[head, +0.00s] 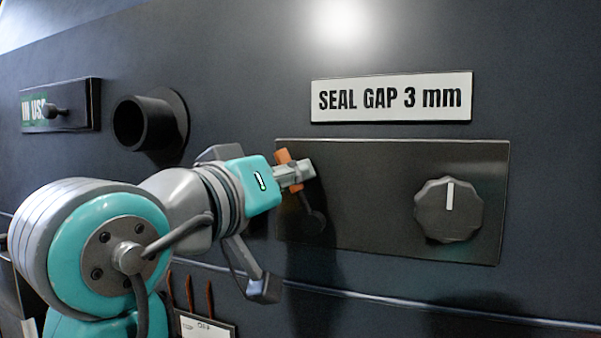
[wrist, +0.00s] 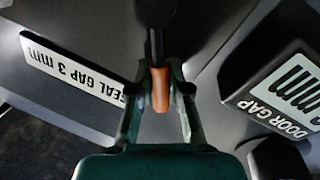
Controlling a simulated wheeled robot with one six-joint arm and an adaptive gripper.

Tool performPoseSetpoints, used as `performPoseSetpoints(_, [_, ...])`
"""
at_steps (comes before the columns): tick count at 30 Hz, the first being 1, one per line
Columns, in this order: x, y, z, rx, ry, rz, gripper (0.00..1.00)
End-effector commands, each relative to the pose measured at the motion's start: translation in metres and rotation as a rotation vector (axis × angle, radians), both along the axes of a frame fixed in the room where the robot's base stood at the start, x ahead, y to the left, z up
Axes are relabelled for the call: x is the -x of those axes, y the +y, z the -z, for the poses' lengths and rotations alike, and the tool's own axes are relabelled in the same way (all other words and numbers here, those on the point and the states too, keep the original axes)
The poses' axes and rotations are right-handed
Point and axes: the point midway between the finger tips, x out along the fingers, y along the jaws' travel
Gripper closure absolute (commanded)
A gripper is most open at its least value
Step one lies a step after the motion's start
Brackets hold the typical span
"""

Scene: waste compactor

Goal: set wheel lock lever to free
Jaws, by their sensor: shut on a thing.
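A lever with an orange grip (head: 283,156) is on the left part of a dark plate (head: 370,160). No label naming it is visible. In the head view my gripper (head: 297,174) is at the lever, and its fingers cover part of the grip. In the wrist view the orange grip (wrist: 159,88) lies between my two gripper fingers (wrist: 160,98), which are shut on it. The lever's black shaft (wrist: 154,45) runs up from the grip. Its base is partly hidden in shadow behind my gripper.
A round knob (head: 449,210) with a white mark pointing up is on the plate's right. A "SEAL GAP 3 mm" sign (head: 392,97) is above. A black pipe stub (head: 142,124) and an "IN USE" slider sign (head: 60,106) are left. A "DOOR GAP" sign (wrist: 285,95) shows in the wrist view.

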Motion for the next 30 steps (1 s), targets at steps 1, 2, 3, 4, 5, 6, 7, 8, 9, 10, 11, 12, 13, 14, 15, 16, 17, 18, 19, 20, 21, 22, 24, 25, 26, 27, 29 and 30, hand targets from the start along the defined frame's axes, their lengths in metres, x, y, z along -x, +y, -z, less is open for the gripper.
performPoseSetpoints(1, [-0.001, 0.003, 0.002, 0.042, 0.017, -0.002, 1.00])
performPoseSetpoints(2, [-0.002, 0.005, 0.003, 0.067, 0.028, -0.002, 1.00])
performPoseSetpoints(3, [-0.003, 0.007, 0.004, 0.101, 0.042, -0.002, 1.00])
performPoseSetpoints(4, [-0.003, 0.008, 0.005, 0.125, 0.052, -0.002, 1.00])
performPoseSetpoints(5, [-0.004, 0.009, 0.006, 0.150, 0.061, -0.002, 1.00])
performPoseSetpoints(6, [-0.004, 0.011, 0.008, 0.181, 0.073, -0.002, 1.00])
performPoseSetpoints(7, [-0.005, 0.012, 0.009, 0.204, 0.084, -0.002, 1.00])
performPoseSetpoints(8, [-0.005, 0.013, 0.010, 0.227, 0.093, -0.002, 1.00])
performPoseSetpoints(9, [-0.006, 0.014, 0.011, 0.256, 0.105, -0.002, 1.00])
performPoseSetpoints(10, [-0.006, 0.015, 0.012, 0.277, 0.113, -0.002, 1.00])
performPoseSetpoints(11, [-0.007, 0.016, 0.013, 0.298, 0.121, -0.001, 1.00])
performPoseSetpoints(12, [-0.007, 0.017, 0.014, 0.322, 0.132, -0.002, 1.00])
performPoseSetpoints(13, [-0.007, 0.018, 0.015, 0.340, 0.139, -0.002, 1.00])
performPoseSetpoints(14, [-0.008, 0.019, 0.016, 0.357, 0.147, -0.002, 1.00])
performPoseSetpoints(15, [-0.008, 0.020, 0.017, 0.377, 0.155, -0.001, 1.00])
performPoseSetpoints(16, [-0.008, 0.020, 0.018, 0.393, 0.161, -0.001, 1.00])
performPoseSetpoints(17, [-0.008, 0.021, 0.019, 0.406, 0.166, -0.002, 1.00])
performPoseSetpoints(18, [-0.009, 0.021, 0.020, 0.424, 0.173, -0.001, 1.00])
performPoseSetpoints(19, [-0.009, 0.022, 0.020, 0.435, 0.177, -0.001, 1.00])
performPoseSetpoints(20, [-0.009, 0.022, 0.021, 0.445, 0.182, -0.002, 1.00])
performPoseSetpoints(21, [-0.009, 0.023, 0.021, 0.457, 0.187, -0.002, 1.00])
performPoseSetpoints(22, [-0.009, 0.023, 0.022, 0.464, 0.191, -0.002, 1.00])
performPoseSetpoints(24, [-0.010, 0.023, 0.023, 0.479, 0.197, -0.002, 1.00])
performPoseSetpoints(25, [-0.010, 0.024, 0.023, 0.485, 0.199, -0.002, 1.00])
performPoseSetpoints(26, [-0.010, 0.024, 0.023, 0.489, 0.201, -0.002, 1.00])
performPoseSetpoints(27, [-0.010, 0.024, 0.023, 0.494, 0.203, -0.002, 1.00])
performPoseSetpoints(29, [-0.010, 0.024, 0.024, 0.498, 0.205, -0.002, 1.00])
performPoseSetpoints(30, [-0.010, 0.024, 0.024, 0.500, 0.206, -0.002, 1.00])
